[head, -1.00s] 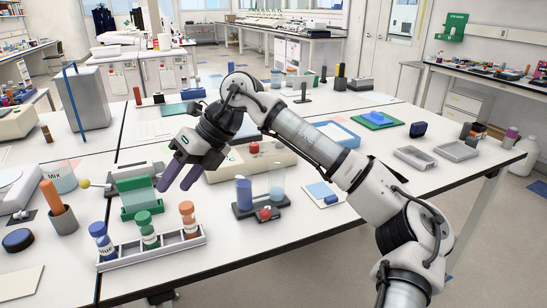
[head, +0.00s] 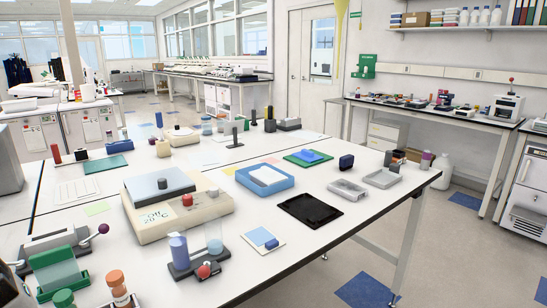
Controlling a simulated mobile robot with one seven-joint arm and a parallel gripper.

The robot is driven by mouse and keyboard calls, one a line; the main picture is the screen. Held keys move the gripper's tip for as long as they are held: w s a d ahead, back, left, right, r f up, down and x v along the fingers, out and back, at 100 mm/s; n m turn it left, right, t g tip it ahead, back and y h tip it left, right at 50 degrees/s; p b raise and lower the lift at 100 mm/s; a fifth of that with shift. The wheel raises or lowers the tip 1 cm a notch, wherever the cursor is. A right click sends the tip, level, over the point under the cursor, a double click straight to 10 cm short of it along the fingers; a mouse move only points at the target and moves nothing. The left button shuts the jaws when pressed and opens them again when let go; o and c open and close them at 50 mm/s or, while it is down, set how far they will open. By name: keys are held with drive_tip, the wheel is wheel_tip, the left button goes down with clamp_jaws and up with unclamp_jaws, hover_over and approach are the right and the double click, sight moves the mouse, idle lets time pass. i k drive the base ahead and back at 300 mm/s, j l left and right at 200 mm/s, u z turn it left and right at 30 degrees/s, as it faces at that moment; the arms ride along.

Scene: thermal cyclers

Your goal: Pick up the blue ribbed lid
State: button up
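I cannot surely make out the blue ribbed lid in the head view. A small dark blue object (head: 346,161) stands on the right part of the table, behind the grey trays; it is too small to tell whether it is ribbed. A flat blue piece (head: 309,156) lies on a green tray (head: 292,159), and a small blue block (head: 266,240) lies on a white card. My gripper does not clearly show. A dark shape at the lower left edge is cut off, and I cannot tell what it is.
A beige cycler (head: 148,228) stands left of centre. In front are a holder with a blue-violet cylinder (head: 179,252) and an orange-capped tube (head: 117,285). A blue tray (head: 265,178), a black tray (head: 310,211) and grey trays (head: 382,179) lie rightward. The front right table top is clear.

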sight(308, 156)
drive_tip(key=i+l+u, duration=0.1)
drive_tip(key=l+u, duration=0.15)
drive_tip(key=u, duration=0.2)
drive_tip(key=l+u, duration=0.25)
drive_tip(key=u, duration=0.25)
drive_tip(key=l+u, duration=0.45)
drive_tip(key=l, duration=0.6)
drive_tip(key=l+u, duration=0.1)
drive_tip(key=l, duration=0.4)
drive_tip(key=k+l+u, duration=0.1)
drive_tip(key=l, duration=0.45)
drive_tip(key=k+l, duration=0.1)
drive_tip(key=l, duration=0.4)
drive_tip(key=k+l+u, duration=0.15)
drive_tip(key=l, duration=0.85)
drive_tip(key=k+l, duration=0.15)
drive_tip(key=l, duration=1.35)
drive_tip(key=i, duration=1.3)
